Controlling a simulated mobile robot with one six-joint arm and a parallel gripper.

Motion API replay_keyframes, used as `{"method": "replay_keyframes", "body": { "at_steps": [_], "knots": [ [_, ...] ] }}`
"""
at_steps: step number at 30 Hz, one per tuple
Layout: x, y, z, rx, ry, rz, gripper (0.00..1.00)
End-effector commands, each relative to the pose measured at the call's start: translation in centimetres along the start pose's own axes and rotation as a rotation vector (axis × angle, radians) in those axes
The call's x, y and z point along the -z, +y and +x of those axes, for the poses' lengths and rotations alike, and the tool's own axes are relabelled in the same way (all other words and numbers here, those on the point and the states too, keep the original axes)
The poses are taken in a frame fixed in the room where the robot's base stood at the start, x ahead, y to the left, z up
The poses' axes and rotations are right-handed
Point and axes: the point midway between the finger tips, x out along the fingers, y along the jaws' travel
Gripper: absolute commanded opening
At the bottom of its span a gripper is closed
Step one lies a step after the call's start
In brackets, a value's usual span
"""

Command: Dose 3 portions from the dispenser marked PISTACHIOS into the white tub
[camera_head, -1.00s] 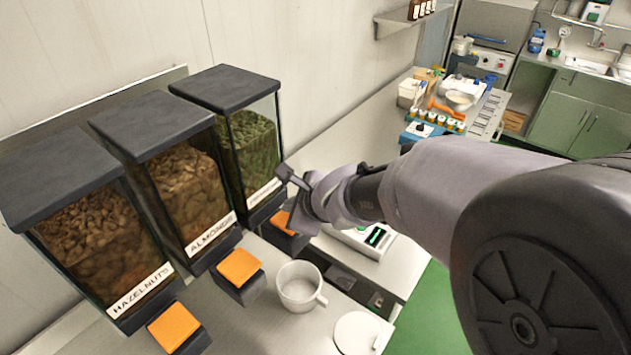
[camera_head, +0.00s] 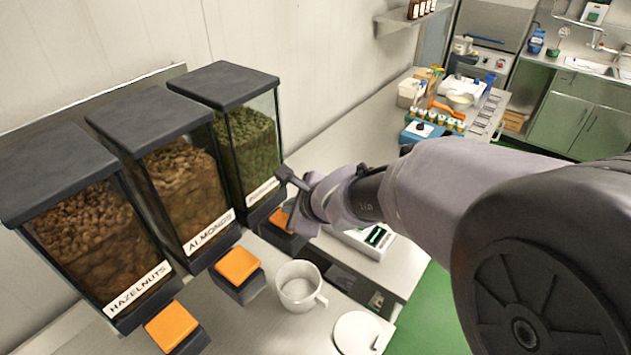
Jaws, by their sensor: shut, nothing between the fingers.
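The dispenser with green nuts (camera_head: 252,140) is the farthest of three in the row. Its white label (camera_head: 263,192) is too small and angled to read. Its orange push pad (camera_head: 279,218) is partly covered by my gripper (camera_head: 301,222), which is shut and empty right at the pad. I cannot tell whether it touches. A white handled cup (camera_head: 299,288) stands empty on the counter, in front of the dispensers and to the right of the almond pad. I cannot make out another white tub under the green-nut dispenser; my gripper and arm hide part of that area.
The ALMONDS (camera_head: 186,195) and HAZELNUTS (camera_head: 95,240) dispensers stand left, with orange pads (camera_head: 238,264) and (camera_head: 171,326). A scale with green display (camera_head: 376,236) lies behind my arm. A white round item (camera_head: 357,333) is at the front edge. Small jars (camera_head: 440,121) stand farther back.

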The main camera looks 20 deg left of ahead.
Motion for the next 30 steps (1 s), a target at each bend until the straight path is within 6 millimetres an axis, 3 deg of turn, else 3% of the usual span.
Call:
{"method": "replay_keyframes", "body": {
  "at_steps": [30],
  "knots": [
    [0.47,0.47,0.64,0.0,0.0,0.001,0.0]
  ]
}}
